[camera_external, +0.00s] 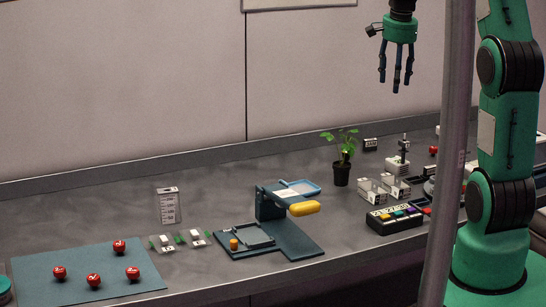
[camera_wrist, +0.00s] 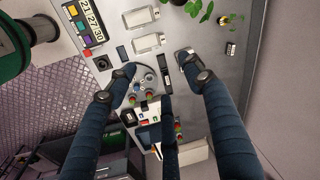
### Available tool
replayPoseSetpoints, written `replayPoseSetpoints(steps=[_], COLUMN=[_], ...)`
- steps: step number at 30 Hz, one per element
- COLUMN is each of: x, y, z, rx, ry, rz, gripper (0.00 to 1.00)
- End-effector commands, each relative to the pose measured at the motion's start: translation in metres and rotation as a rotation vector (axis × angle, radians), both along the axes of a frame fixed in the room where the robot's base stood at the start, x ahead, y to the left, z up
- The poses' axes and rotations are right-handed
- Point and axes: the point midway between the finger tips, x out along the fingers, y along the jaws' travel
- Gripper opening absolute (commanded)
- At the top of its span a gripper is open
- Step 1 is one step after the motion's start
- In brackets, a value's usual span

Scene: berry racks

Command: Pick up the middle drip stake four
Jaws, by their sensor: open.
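My gripper (camera_external: 396,80) is open and empty, high above the right part of the bench in the external view. In the wrist view its dark fingers (camera_wrist: 162,76) are spread, with nothing between them. I cannot pick out a drip stake marked four with certainty. A small upright dark post on a pale block (camera_external: 404,150) stands at the bench's back right. Beneath the fingers in the wrist view, a round grey holder (camera_wrist: 146,92) carries small red and blue-grey pieces; their numbers are too small to read, and the fingers partly hide this area.
A potted plant (camera_external: 341,172) stands left of pale open boxes (camera_external: 371,191). A black panel with coloured buttons (camera_external: 394,217) is in front. A blue stand with a yellow handle (camera_external: 304,208) is mid-bench. Red balls (camera_external: 120,247) lie on a dark mat (camera_external: 40,287). A grey pole crosses the right side.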

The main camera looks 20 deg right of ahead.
Motion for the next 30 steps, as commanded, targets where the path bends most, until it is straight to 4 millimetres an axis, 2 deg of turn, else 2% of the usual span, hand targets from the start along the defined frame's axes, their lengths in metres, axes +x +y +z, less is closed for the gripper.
replayPoseSetpoints(steps=[6, 15, 22, 30], x=[0.041, 0.084, 0.100, 0.103], y=[-0.038, -0.088, -0.114, -0.120], z=[-0.027, -0.077, -0.107, -0.116], rx=[0.029, 0.060, 0.072, 0.075], ry=[0.047, 0.105, 0.132, 0.139], rz=[-0.154, -0.363, -0.470, -0.499], gripper=[0.52, 0.52, 0.52, 0.52])
